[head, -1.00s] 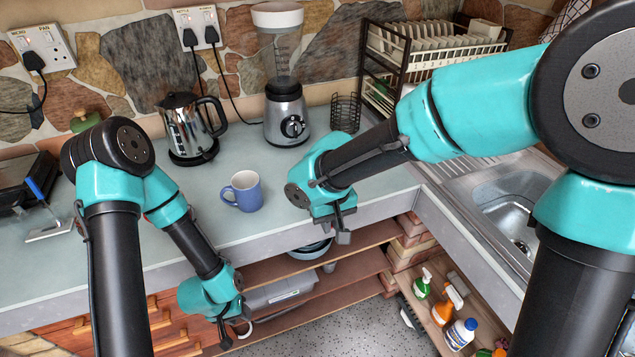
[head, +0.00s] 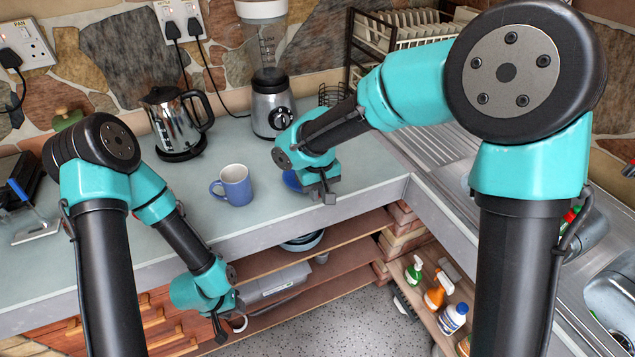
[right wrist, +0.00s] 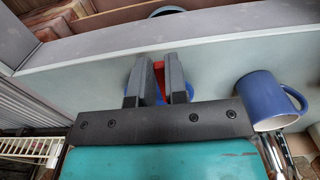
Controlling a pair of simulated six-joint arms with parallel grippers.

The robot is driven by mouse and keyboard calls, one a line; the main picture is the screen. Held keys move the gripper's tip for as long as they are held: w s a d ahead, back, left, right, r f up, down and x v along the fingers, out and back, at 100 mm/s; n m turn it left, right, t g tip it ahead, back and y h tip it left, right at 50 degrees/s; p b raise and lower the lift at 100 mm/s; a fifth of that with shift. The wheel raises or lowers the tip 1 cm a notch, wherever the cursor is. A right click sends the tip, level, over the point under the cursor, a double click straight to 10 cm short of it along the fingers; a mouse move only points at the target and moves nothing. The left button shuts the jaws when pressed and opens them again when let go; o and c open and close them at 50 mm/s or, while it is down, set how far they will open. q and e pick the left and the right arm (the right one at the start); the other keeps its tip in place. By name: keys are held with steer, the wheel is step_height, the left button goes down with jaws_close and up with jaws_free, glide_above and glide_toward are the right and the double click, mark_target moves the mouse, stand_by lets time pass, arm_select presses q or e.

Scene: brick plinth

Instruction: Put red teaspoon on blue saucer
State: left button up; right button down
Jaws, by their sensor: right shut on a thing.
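The blue saucer (head: 291,181) lies on the worktop, mostly hidden behind my right gripper (head: 327,195) in the head view. In the right wrist view, blue parts of the saucer (right wrist: 189,91) show beside and between the fingers. My right gripper is shut on the red teaspoon (right wrist: 158,67), of which only a small red part shows between the fingers, in front of the saucer. Whether the spoon touches the saucer is hidden. My left gripper (head: 221,331) hangs low in front of the worktop's edge, far from both; its finger gap is unclear.
A blue mug (head: 234,185) stands on the worktop left of the saucer and shows in the right wrist view too (right wrist: 265,99). A kettle (head: 176,122) and a blender (head: 270,105) stand behind. The worktop's front edge is close to my right gripper.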

steer(key=w, duration=0.6)
steer(key=shift+w+d+f, duration=0.1)
steer(key=shift+d+f, duration=0.05)
steer(key=shift+f, duration=0.15)
steer(key=shift+w+f, duration=0.1)
steer(key=shift+w, duration=0.4)
steer(key=shift+s+f, duration=0.1)
steer(key=shift+f, duration=1.6)
steer(key=shift+f, duration=0.3)
steer(key=c, duration=1.1)
jaws_free()
steer(key=shift+c, duration=0.2)
step_height(320, 180, up, 13)
steer(key=shift+f, duration=0.15)
